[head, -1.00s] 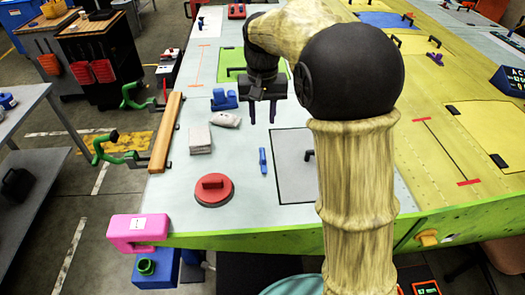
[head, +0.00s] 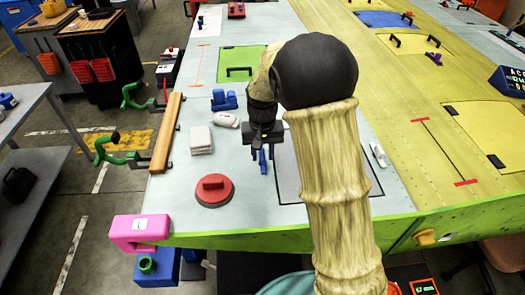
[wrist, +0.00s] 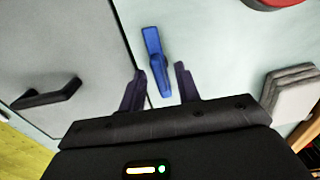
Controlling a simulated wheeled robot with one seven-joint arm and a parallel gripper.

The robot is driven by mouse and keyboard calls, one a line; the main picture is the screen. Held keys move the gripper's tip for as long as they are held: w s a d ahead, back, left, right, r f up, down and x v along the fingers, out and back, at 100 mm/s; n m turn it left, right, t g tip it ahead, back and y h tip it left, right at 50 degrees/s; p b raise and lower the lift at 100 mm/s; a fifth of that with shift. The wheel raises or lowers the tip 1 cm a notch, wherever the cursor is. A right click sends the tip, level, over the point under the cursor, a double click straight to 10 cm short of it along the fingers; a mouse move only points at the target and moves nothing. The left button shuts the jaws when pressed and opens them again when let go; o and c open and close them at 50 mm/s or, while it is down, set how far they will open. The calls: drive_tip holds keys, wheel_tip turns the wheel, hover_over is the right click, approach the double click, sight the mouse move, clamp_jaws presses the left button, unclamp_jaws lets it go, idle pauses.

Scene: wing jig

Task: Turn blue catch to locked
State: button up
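The blue catch (wrist: 155,58) is a small elongated handle on the pale wing surface, beside the edge of a grey panel. In the wrist view its near end lies between the fingertips, with a gap on each side. In the head view the catch (head: 263,164) shows just below my gripper (head: 262,152), partly hidden by it. My gripper, also in the wrist view (wrist: 160,77), is open with its two dark fingers apart. I cannot tell how high the fingers are above the surface.
The grey panel (head: 287,184) has a black handle (wrist: 48,94). A red round disc with a handle (head: 214,190), a stack of pale blocks (head: 201,139) and a blue clamp-like piece (head: 223,100) stand to the left. A white object (head: 378,155) lies to the right.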

clamp_jaws()
drive_tip(key=shift+r+m, duration=0.1)
drive_tip(key=shift+m, duration=0.2)
drive_tip(key=m+p, duration=0.2)
drive_tip(key=m, duration=0.2)
drive_tip(key=shift+d, duration=0.1)
drive_tip(key=m+p, duration=0.2)
drive_tip(key=m, duration=0.2)
drive_tip(key=shift+r+m, duration=0.1)
drive_tip(key=shift+m, duration=0.3)
drive_tip(key=m+p, duration=0.3)
drive_tip(key=m, duration=0.2)
drive_tip(key=shift+s, duration=0.1)
drive_tip(key=shift+m+p, duration=1.1)
drive_tip(key=shift+m, duration=0.7)
